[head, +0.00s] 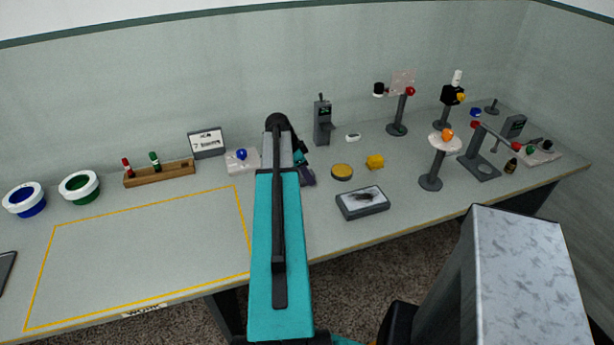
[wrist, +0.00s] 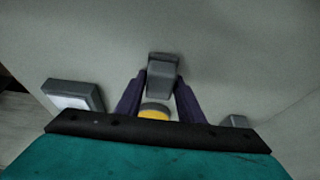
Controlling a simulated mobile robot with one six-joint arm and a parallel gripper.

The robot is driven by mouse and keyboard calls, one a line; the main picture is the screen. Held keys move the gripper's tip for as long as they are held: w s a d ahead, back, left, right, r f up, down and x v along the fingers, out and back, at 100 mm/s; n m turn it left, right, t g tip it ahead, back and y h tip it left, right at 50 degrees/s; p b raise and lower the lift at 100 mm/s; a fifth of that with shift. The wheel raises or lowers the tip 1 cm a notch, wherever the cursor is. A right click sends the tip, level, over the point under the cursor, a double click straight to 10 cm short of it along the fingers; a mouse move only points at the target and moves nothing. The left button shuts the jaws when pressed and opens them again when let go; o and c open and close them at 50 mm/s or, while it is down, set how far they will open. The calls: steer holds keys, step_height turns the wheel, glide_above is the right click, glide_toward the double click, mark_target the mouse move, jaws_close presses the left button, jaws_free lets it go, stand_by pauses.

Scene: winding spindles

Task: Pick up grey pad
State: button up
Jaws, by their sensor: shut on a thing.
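The grey pad (wrist: 163,76) shows in the wrist view as a grey block with a paler top, between the tips of my two dark purple fingers. My gripper (wrist: 161,84) is shut on it, a finger on each side. In the head view my gripper (head: 307,178) is low over the middle of the table, just right of my teal arm. I cannot make out the pad there; the arm and fingers hide it. Whether it touches the table is hard to tell.
A round yellow-topped tin (head: 342,171) is close to the right of my gripper; it also shows in the wrist view (wrist: 155,112). A dark framed tray (head: 362,203) lies nearer the front edge. A grey post device (head: 322,122) stands behind. The yellow-outlined area (head: 140,250) is clear.

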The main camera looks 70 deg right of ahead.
steer(key=shift+r+b, duration=0.65)
steer(key=shift+r, duration=0.7)
steer(key=shift+a+r, duration=0.25)
steer(key=w+a+b, duration=0.1)
steer(key=a, duration=0.4)
steer(key=a+r+b, duration=0.1)
steer(key=a, duration=0.4)
steer(key=w+a+b, duration=0.1)
steer(key=a+b, duration=0.1)
steer(key=a, duration=0.3)
steer(key=shift+w+a+r, duration=0.15)
steer(key=shift+w+r, duration=0.15)
